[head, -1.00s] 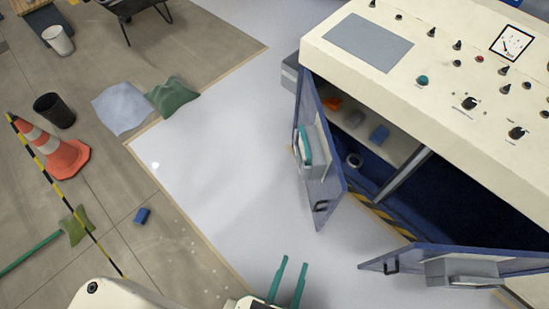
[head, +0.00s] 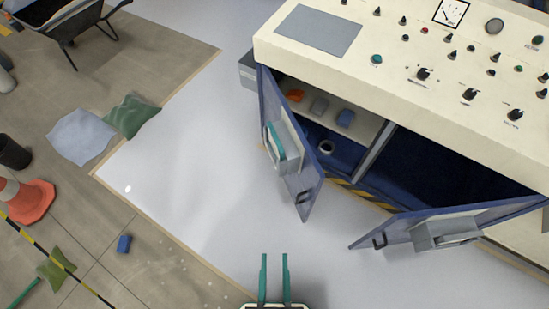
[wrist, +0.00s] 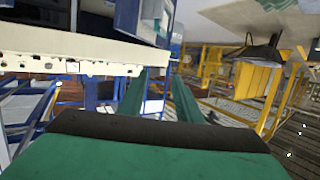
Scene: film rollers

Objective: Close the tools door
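Two blue doors stand swung open on the front of a cream control console (head: 440,90). The left door (head: 290,150) has a black handle and a box with a green item on its inner face. Behind it is a shelf with small orange, grey and blue items. The right door (head: 400,236) has a black handle and a grey box, and opens on a dark compartment. No label shows which is the tools door. My gripper (head: 275,256) is open and empty, below and apart from both doors in the head view. Its green fingers also show in the wrist view (wrist: 160,75).
White floor lies clear between my gripper and the left door. A roll (head: 326,147) lies inside the left compartment.

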